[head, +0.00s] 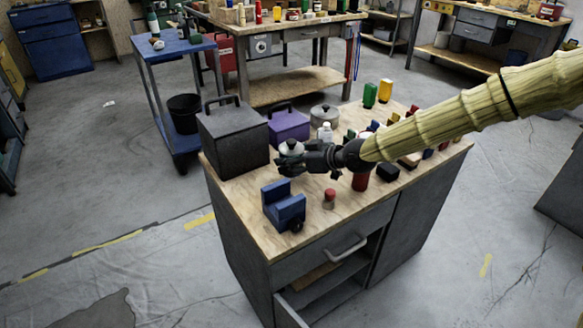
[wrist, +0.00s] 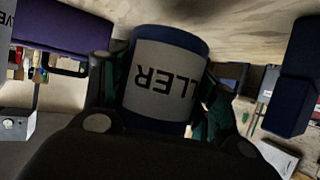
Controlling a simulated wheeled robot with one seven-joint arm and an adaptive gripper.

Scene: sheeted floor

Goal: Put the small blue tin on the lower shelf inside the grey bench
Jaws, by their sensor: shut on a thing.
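My gripper (head: 300,162) is above the left half of the grey bench's wooden top. In the wrist view its dark fingers close on both sides of the small blue tin (wrist: 165,85), which has a blue rim and a pale label with dark letters. I cannot pick the tin out clearly in the head view. The grey bench (head: 235,245) has an open compartment at its front, below a drawer with a handle. The lower shelf (head: 325,287) shows partly inside it.
On the bench top stand a dark grey box (head: 233,140), a purple box (head: 288,126), a blue vise (head: 284,207), a small red-topped item (head: 329,199) and several bottles and blocks. An open door (head: 288,312) stands at the bench's front.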

